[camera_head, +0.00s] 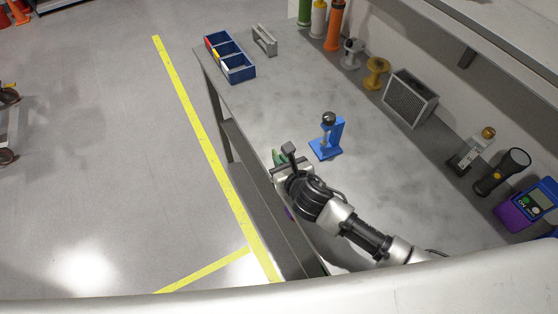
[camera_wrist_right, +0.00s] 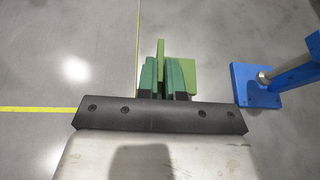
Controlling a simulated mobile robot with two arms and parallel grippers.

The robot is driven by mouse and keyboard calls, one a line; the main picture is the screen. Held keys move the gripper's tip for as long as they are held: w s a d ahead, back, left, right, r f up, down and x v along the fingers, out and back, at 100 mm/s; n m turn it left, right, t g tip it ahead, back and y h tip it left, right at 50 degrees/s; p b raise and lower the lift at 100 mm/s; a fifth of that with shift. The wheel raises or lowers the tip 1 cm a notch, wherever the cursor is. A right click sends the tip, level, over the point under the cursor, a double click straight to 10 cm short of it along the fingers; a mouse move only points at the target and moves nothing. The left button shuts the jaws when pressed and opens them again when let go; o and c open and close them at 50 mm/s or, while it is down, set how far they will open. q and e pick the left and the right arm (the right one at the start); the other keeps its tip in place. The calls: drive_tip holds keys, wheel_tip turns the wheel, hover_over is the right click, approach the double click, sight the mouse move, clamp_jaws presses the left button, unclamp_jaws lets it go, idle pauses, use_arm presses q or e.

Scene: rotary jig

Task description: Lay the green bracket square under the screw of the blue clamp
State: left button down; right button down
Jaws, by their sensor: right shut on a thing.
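The blue clamp (camera_head: 339,131) stands upright on the grey table, with a dark knob on top of its screw. In the right wrist view its blue base (camera_wrist_right: 256,95) and the screw's pale lower end (camera_wrist_right: 264,76) show at the right. My right gripper (camera_head: 281,160) is shut on the green bracket (camera_head: 277,156), to the left of the clamp and apart from it, near the table's long left edge. In the wrist view the bracket (camera_wrist_right: 188,75) sticks out between and beside the green-padded fingers (camera_wrist_right: 162,80). Its lower part is hidden. My left gripper is not in view.
A blue bin (camera_head: 238,72) with compartments and a grey bracket-like part (camera_head: 264,40) stand at the table's far end. Spools, a grey vented box (camera_head: 410,98) and a flashlight (camera_head: 502,172) line the wall side. The table between the bin and clamp is clear.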

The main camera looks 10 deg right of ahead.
drive_tip(key=d, duration=0.1)
drive_tip(key=w+d, duration=0.1)
drive_tip(key=shift+d+r+p, duration=0.1)
drive_tip(key=shift+d+p, duration=0.25)
drive_tip(key=shift+p, duration=0.05)
drive_tip(key=shift+w+d, duration=0.2)
drive_tip(key=shift+d, duration=0.35)
drive_tip(key=shift+w+d, duration=0.15)
drive_tip(key=shift+d, duration=0.4)
drive_tip(key=shift+p, duration=1)
idle(0.3)
drive_tip(key=shift+w+d+p, duration=0.15)
drive_tip(key=shift+w+d, duration=0.15)
drive_tip(key=shift+d, duration=0.65)
drive_tip(key=shift+w+d+p, duration=0.15)
drive_tip(key=shift+w+d, duration=0.2)
drive_tip(key=shift+d, duration=0.65)
drive_tip(key=shift+w+d+p, duration=0.15)
drive_tip(key=shift+w+d, duration=0.15)
drive_tip(key=shift+d, duration=0.65)
drive_tip(key=c, duration=1.2)
unclamp_jaws()
drive_tip(key=b+v, duration=0.1)
drive_tip(key=v, duration=0.9)
drive_tip(key=shift+s+d, duration=0.1)
drive_tip(key=shift+s, duration=0.25)
